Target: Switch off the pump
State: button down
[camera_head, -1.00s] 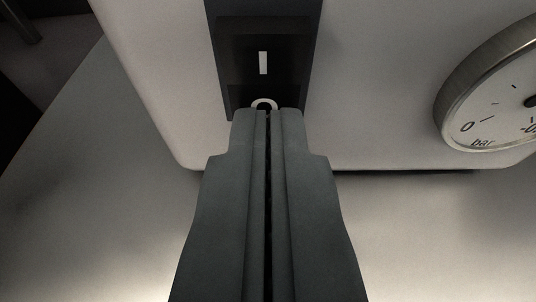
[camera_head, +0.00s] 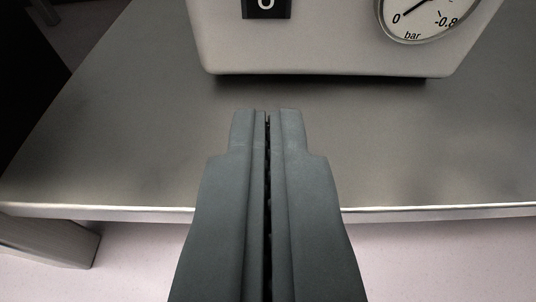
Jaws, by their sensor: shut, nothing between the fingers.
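The pump (camera_head: 320,55) is a pale box at the top of the view, cut off by the upper edge. The lower end of its black rocker switch (camera_head: 266,8) shows the white O mark; the rest of the switch is out of view, so I cannot tell its position. A round gauge (camera_head: 425,18) marked "bar" is on the pump's front, right of the switch. My gripper (camera_head: 267,112) is shut and empty. Its fingertips appear below the switch in the picture, in front of the pump and apart from it.
The pump stands on a grey table (camera_head: 120,130) with a light front edge (camera_head: 440,213) across the lower view. The tabletop around the pump is clear. A table leg (camera_head: 50,240) shows at lower left, above a pale floor (camera_head: 130,280).

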jog(key=shift+s+a, duration=0.1)
jog(key=shift+s, duration=2.3)
